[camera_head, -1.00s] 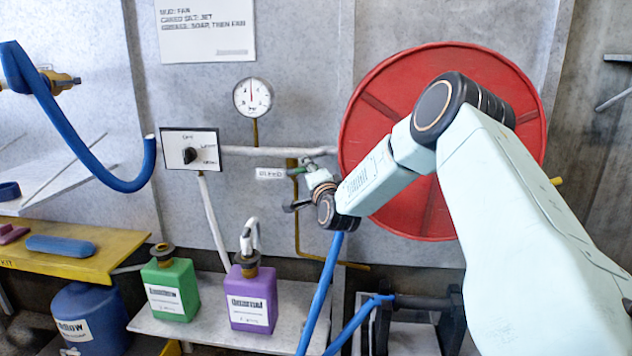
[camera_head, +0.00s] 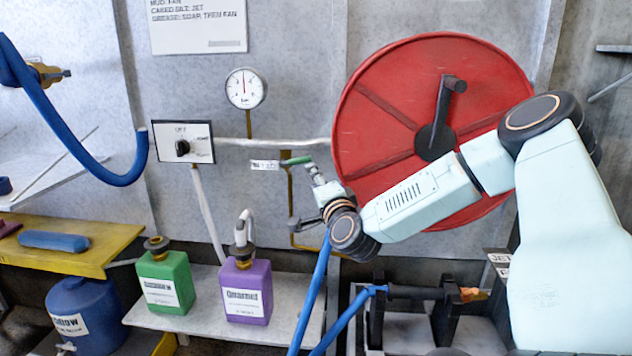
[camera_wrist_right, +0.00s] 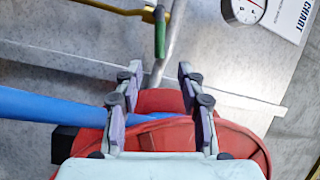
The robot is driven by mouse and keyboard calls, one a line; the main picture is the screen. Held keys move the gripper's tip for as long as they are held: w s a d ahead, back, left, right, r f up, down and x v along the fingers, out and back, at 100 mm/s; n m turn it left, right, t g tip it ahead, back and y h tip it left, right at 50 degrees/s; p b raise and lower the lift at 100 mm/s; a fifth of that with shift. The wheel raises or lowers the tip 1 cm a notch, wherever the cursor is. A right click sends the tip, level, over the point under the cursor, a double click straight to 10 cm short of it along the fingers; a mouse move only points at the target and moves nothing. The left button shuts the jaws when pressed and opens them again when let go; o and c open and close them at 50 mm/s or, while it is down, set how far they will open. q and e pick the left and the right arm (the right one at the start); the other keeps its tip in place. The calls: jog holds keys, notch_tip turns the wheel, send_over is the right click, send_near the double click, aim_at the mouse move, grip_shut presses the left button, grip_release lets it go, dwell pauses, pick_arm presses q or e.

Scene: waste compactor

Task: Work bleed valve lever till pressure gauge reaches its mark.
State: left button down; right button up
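The bleed valve lever has a green handle (camera_head: 297,160) beside a small label on the wall pipe, left of the red reel. In the right wrist view the green handle (camera_wrist_right: 160,32) lies beyond the fingertips. The round white pressure gauge (camera_head: 245,88) is above it, its needle pointing about straight up; its mark is too small to tell. The gauge (camera_wrist_right: 243,8) is cut off in the right wrist view. My right gripper (camera_head: 305,197) is just below the handle, apart from it. In the wrist view its fingers (camera_wrist_right: 160,72) are spread and empty. My left gripper is not in view.
A large red reel (camera_head: 400,110) with a crank stands right of the lever. A blue hose (camera_head: 313,290) runs below the gripper. A switch box (camera_head: 183,142) is at left. Green (camera_head: 166,281) and purple (camera_head: 246,290) jugs stand on the shelf below.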

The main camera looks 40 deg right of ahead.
aim_at(298, 159)
jog(key=shift+c, duration=0.2)
jog(key=f+n+b, duration=0.1)
jog(key=f, duration=0.3)
jog(key=a+f+n+y+b, duration=0.1)
jog(key=f, duration=0.3)
jog(key=f+n+g+b, duration=0.1)
jog(key=f+b, duration=0.1)
jog(key=f, duration=0.3)
jog(key=shift+w+a+y, duration=0.3)
jog(key=shift+w+a, duration=0.05)
jog(key=c, duration=0.7)
jog(key=f+m+h+b, duration=0.1)
jog(key=f+m, duration=0.1)
jog(key=w+f+m+h+b, duration=0.1)
jog(key=f, duration=0.2)
jog(key=shift+w+d+m, duration=0.1)
jog(key=shift+d+m, duration=0.05)
jog(key=shift+m, duration=0.25)
grip_shut()
jog(key=w+d+r+m+t+h+b, duration=0.1)
jog(key=w+d+r+m+h+b, duration=0.1)
jog(key=r+m, duration=0.5)
jog(key=w+d+r+m+t+h+b, duration=0.1)
jog(key=w+d+r+m+h+b, duration=0.1)
jog(key=r+m, duration=0.6)
jog(key=shift+w+d+r+m+h, duration=0.3)
jog(key=shift+w+d+m+h, duration=0.35)
jog(key=shift+w+m+h, duration=1.45)
